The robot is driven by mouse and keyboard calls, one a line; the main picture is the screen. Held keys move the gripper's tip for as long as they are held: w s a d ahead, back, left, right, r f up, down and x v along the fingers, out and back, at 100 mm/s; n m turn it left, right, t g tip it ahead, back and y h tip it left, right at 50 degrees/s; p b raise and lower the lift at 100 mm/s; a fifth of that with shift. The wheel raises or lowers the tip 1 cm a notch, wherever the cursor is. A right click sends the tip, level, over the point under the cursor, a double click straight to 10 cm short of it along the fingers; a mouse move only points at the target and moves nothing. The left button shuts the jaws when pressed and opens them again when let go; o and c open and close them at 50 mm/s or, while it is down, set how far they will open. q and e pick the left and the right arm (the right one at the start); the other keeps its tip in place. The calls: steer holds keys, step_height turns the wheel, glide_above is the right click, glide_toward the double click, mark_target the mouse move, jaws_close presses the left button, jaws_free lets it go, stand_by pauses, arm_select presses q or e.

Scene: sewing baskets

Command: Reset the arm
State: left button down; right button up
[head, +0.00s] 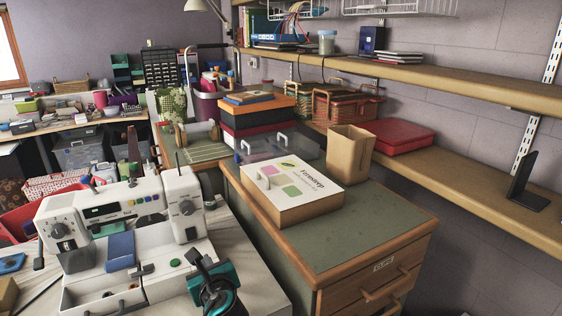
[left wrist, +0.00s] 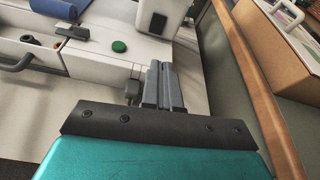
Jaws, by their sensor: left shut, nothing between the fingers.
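My left gripper (head: 197,258) is at the bottom middle of the head view, teal and dark grey, in front of the white sewing machine (head: 60,219). In the left wrist view its two grey fingers (left wrist: 163,84) are together, with nothing between them. They point toward the machine's white base, near a green round button (left wrist: 119,46). I cannot tell whether they touch the base. My right gripper is in neither view.
A wooden cabinet with a green top (head: 350,226) stands to the right, bearing a flat white-lidded box (head: 310,194) and a tan open bin (head: 349,152). Wooden shelves (head: 450,90) run along the right wall. The cabinet top's front is clear.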

arm_select(q)
steer(key=s+f+n+h, duration=0.1)
steer(key=f, duration=0.1)
steer(key=s+f+n+h, duration=0.1)
steer(key=s+f+n, duration=0.1)
steer(key=s+d+f+n+g+h, duration=0.1)
steer(key=s+f, duration=0.1)
steer(key=f, duration=0.1)
steer(key=shift+s+d, duration=0.1)
steer(key=shift+s, duration=0.15)
steer(key=s+d+f+n+h, duration=0.1)
steer(key=s+f+n+h, duration=0.1)
steer(key=s+n, duration=0.8)
steer(key=s+d+f+n+h, duration=0.2)
steer(key=s+f+n+h, duration=0.1)
steer(key=s+n, duration=0.7)
steer(key=shift+n+g+h, duration=0.4)
steer(key=shift+n+h, duration=0.4)
